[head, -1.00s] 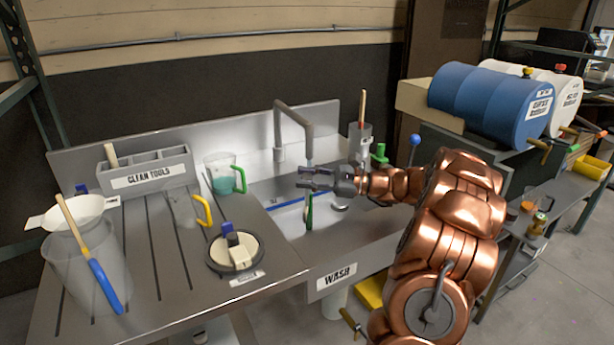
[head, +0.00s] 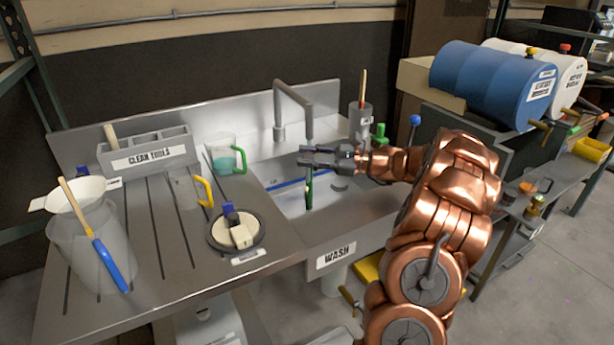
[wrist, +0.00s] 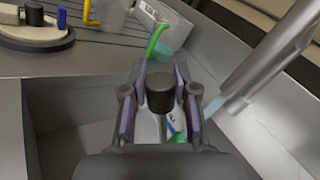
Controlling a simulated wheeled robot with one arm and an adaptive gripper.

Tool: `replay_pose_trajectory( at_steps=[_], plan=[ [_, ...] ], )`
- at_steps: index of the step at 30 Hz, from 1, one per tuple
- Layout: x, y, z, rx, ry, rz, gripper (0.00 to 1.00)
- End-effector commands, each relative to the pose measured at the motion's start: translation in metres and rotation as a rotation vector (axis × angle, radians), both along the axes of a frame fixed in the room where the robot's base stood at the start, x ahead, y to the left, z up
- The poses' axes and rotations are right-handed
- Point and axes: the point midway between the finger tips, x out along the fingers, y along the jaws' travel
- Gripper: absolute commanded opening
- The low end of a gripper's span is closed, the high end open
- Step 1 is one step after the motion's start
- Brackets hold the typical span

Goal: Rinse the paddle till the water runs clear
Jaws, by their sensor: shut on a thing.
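My gripper (head: 318,156) is over the wash sink (head: 345,222), just below the faucet spout (head: 309,128). It is shut on the paddle. A narrow green part of the paddle (head: 309,188) hangs down from the fingers into the basin. In the wrist view, the dark round end of the held paddle (wrist: 160,92) sits between the fingers. The spout (wrist: 270,60) shows to the right of the gripper there, with a pale bluish patch at its tip. The paddle's lower end is mostly hidden.
Left of the sink, the drainboard holds a clean tools rack (head: 150,160), a clear jug of teal liquid (head: 222,160), a round dark-rimmed item (head: 236,232) and a bucket with a strainer (head: 92,245). A tall holder with a stick (head: 360,120) stands behind the sink. Drums (head: 495,82) are right.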

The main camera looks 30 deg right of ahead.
Motion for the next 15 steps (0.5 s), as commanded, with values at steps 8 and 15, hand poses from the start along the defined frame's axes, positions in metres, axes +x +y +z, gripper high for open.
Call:
replay_pose_trajectory(
  at_steps=[8,15],
  plan=[
    [-0.0044,-0.0071,0.0008,0.000,0.000,-0.001,0.00],
    [-0.0051,-0.0076,-0.0001,0.000,0.000,0.000,0.00]
  ],
)
